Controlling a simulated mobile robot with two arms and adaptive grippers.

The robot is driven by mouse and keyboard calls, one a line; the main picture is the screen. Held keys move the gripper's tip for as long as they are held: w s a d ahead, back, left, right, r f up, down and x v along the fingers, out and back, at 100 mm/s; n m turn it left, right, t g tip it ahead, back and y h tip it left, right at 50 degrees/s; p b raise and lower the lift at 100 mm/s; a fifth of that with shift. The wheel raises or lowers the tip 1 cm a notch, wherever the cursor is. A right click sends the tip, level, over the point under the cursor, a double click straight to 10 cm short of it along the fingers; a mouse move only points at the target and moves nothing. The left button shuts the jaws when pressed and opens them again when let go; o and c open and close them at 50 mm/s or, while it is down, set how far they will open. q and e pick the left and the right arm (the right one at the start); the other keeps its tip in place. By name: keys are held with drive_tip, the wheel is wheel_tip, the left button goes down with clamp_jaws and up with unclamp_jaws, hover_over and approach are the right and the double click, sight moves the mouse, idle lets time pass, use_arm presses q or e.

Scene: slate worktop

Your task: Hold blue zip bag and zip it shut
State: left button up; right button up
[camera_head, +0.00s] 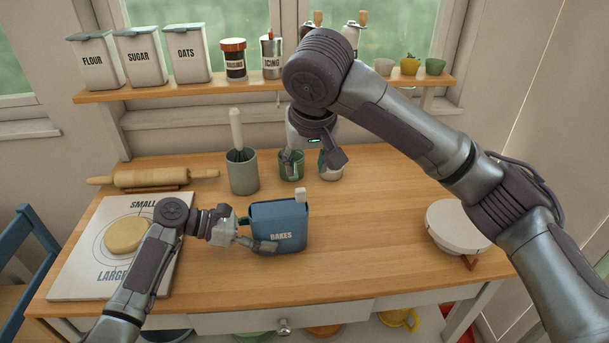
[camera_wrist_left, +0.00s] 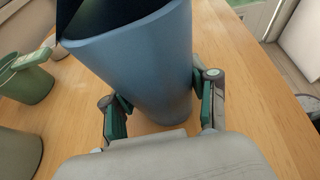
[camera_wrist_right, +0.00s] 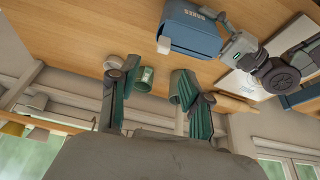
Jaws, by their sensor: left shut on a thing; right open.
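The blue zip bag (camera_head: 282,230), lettered BAKES, stands upright on the wooden worktop. A white tab (camera_head: 301,195) sticks up at its top right corner; it also shows in the right wrist view (camera_wrist_right: 163,45). My left gripper (camera_head: 250,236) is shut on the bag's left side; in the left wrist view its fingers (camera_wrist_left: 163,106) press the bag (camera_wrist_left: 140,62) from both sides. My right gripper (camera_head: 314,162) is open and empty, above and behind the bag, apart from the tab.
A green cup (camera_head: 291,172), a second small cup and a grey crock (camera_head: 242,175) with a whisk stand behind the bag. A rolling pin (camera_head: 150,178) and a marked board (camera_head: 80,268) lie left. A white round item (camera_head: 456,226) is right.

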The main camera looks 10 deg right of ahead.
use_arm(q)
drive_tip(key=shift+f, duration=0.15)
use_arm(e)
drive_tip(key=shift+v, duration=0.8)
use_arm(q)
drive_tip(key=o, duration=1.2)
use_arm(e)
drive_tip(key=shift+f, duration=0.1)
